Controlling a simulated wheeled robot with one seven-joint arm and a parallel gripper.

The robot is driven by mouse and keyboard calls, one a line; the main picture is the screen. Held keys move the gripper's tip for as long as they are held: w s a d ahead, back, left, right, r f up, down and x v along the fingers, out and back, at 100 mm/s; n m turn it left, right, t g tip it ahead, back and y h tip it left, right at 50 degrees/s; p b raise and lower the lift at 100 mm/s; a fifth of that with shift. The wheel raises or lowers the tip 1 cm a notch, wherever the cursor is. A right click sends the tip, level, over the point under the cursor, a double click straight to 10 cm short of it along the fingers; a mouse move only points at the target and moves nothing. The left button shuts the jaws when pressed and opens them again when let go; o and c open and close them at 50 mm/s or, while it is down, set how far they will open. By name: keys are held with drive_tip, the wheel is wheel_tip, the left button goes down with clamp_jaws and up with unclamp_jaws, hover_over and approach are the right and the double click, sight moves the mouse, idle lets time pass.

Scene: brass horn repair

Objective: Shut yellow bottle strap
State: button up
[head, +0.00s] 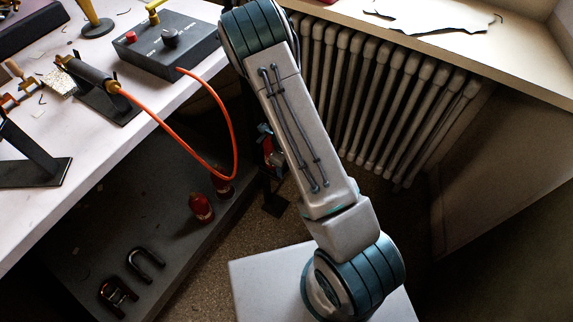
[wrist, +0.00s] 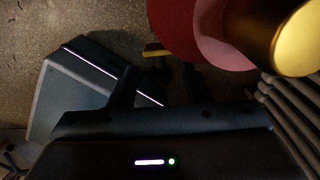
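In the wrist view, my gripper (wrist: 160,74) has its two dark fingers apart, with no object visibly held. A small yellow piece (wrist: 155,52), perhaps the yellow strap or its lever, shows just beyond the fingertips and roughly between them. I cannot tell whether it touches a finger, or whether it is open or shut. A large red rounded body (wrist: 188,22) with a pink disc and a brass-yellow cylinder (wrist: 292,35) is at upper right, possibly the bottle.
A white bench (head: 150,135) holds a control box (head: 165,45) and a torch-like tool (head: 88,72). An orange hose (head: 190,158) loops off its edge. Red containers (head: 201,207) stand on the lower shelf (head: 75,265). A radiator (head: 375,95) stands by the wall.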

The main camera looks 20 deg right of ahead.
wheel_tip(320, 180, up, 14)
drive_tip(key=p, duration=0.5)
drive_tip(key=shift+f, duration=0.1)
idle(0.5)
drive_tip(key=s+a+r+n+t+y+p, duration=0.1)
drive_tip(key=s+r+n+p, duration=0.45)
drive_tip(key=r, duration=0.75)
drive_tip(key=s+a+r+n+y+p, duration=0.1)
drive_tip(key=s+a+r+n+p, duration=0.15)
drive_tip(key=r+n, duration=0.85)
drive_tip(key=s+d+r+n+t+h+p, duration=0.1)
drive_tip(key=s+d+r+n+p, duration=0.1)
drive_tip(key=s+r+n, duration=0.3)
drive_tip(key=s+d+r+n+h+p, duration=0.1)
drive_tip(key=s+r+n+p, duration=0.3)
drive_tip(key=r, duration=0.8)
drive_tip(key=shift+s+d+r+n+t, duration=0.4)
drive_tip(key=shift+s+d+n, duration=0.15)
drive_tip(key=shift+d+n, duration=0.25)
